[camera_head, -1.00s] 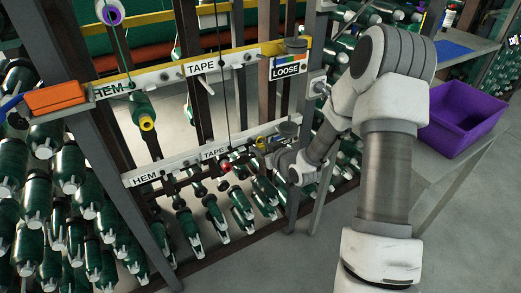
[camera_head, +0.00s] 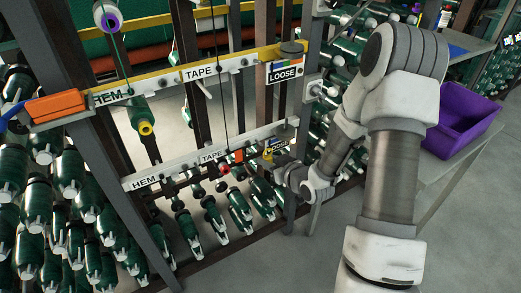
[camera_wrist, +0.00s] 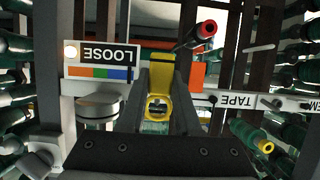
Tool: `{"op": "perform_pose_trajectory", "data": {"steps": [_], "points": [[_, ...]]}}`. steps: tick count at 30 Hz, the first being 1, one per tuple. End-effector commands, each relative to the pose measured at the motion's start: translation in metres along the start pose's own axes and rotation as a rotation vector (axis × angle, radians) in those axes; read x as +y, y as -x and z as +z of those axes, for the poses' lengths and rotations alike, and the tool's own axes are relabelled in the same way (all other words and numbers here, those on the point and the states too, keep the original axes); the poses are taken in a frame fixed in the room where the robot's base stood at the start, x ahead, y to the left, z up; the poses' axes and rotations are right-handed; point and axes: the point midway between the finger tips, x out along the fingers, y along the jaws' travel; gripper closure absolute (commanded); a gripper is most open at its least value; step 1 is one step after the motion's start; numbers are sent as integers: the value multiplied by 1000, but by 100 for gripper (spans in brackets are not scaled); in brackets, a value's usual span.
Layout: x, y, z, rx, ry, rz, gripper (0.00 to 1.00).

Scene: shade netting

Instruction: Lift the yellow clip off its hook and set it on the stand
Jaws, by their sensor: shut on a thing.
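The yellow clip (camera_wrist: 159,100) is held between the two dark fingers of my gripper (camera_wrist: 168,98) in the wrist view. It has a round opening at its near end and a flat yellow part beyond. Whether it still touches its hook cannot be told. A round grey stand (camera_wrist: 100,106) is left of the fingers, close beside them and apart from the clip. In the head view a grey stand (camera_head: 287,131) sits at the right end of the lower rail. My gripper is near that end, its fingertips too small to make out.
A red-ended spool (camera_wrist: 206,30) points out nearby. A LOOSE label (camera_wrist: 100,60) is near the stand. The lower rail (camera_head: 180,165) carries HEM and TAPE labels. Green spools crowd below. A purple bin (camera_head: 460,125) stands on a table at right.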

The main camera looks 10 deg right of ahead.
Motion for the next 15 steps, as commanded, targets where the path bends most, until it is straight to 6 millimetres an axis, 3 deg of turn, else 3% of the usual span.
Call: {"op": "perform_pose_trajectory", "data": {"steps": [9,15], "points": [[1,92,37,-4,-6,4,100],[0,107,41,-1,-3,-2,100]]}}
